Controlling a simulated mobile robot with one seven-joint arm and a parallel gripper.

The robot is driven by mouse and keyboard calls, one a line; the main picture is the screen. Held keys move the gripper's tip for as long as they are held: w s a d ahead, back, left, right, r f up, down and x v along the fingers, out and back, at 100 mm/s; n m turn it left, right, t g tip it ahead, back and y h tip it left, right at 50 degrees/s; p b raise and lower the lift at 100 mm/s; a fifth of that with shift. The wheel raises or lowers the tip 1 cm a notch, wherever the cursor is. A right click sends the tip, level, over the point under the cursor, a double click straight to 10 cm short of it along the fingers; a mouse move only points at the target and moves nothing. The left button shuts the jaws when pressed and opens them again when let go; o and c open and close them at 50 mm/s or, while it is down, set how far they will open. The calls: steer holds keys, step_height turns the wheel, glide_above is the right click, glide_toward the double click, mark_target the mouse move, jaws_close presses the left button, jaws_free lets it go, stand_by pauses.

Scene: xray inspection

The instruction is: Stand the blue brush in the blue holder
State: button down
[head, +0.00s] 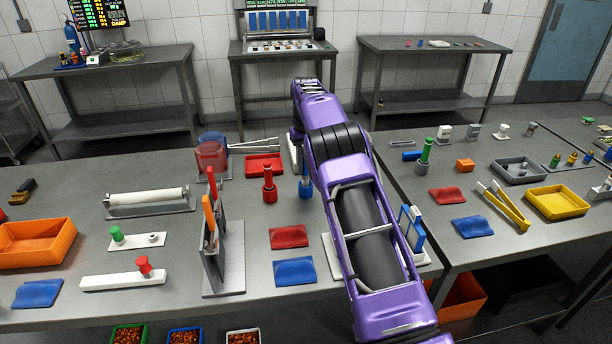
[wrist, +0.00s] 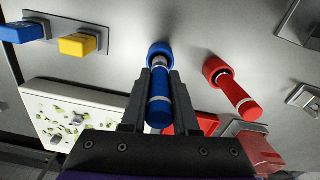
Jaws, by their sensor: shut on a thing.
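My gripper (wrist: 160,78) is shut on the blue brush (wrist: 160,108), with one dark finger on each side of its handle in the wrist view. The brush's metal collar lies at the mouth of the blue holder (wrist: 158,48), in line with it. The brush end looks to be inside the holder, but how deep I cannot tell. In the head view, a blue piece of the brush or holder (head: 305,187) shows beside my purple arm, which hides the rest and my fingertips.
A red brush (wrist: 242,100) stands in a red holder (wrist: 215,68) close to the right in the wrist view; the pair shows left of my arm in the head view (head: 269,185). A red tray (head: 264,165) lies behind. Red (head: 289,237) and blue (head: 295,272) cloths lie in front.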

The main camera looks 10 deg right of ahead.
step_height(320, 180, down, 3)
steer(key=shift+r, duration=0.2)
steer(key=c, duration=0.7)
jaws_free()
steer(key=shift+f, duration=0.1)
